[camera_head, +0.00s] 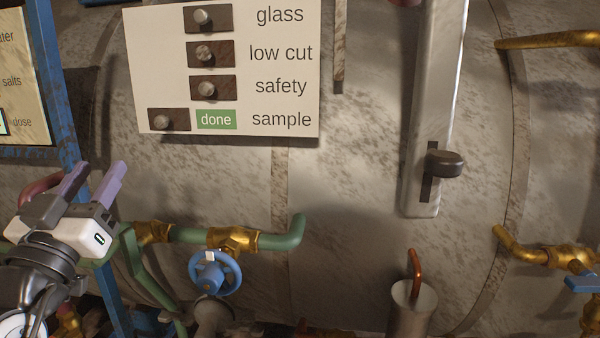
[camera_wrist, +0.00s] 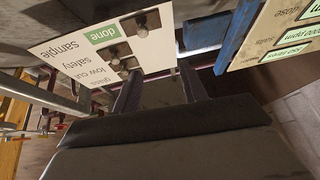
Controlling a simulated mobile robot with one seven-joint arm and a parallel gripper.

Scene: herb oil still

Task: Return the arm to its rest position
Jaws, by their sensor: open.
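My gripper (camera_head: 93,182) is at the left of the head view, white and dark with two purple fingers pointing up and to the right. The fingers are apart and nothing is between them. It is left of and below the white sign panel (camera_head: 222,128) and in front of the blue frame post. In the wrist view my gripper (camera_wrist: 158,90) fills the lower middle, its two dark fingers apart and empty. The panel also shows there at the upper left (camera_wrist: 75,48), tilted.
A blue post (camera_head: 62,90) and a dosing board (camera_head: 22,75) stand close to my gripper. Green pipe (camera_head: 280,240) with a blue handwheel (camera_head: 213,272) lies to the right. A lever slide (camera_head: 435,100), a metal cup (camera_head: 411,308) and brass pipes (camera_head: 548,41) are farther right, before the large tank.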

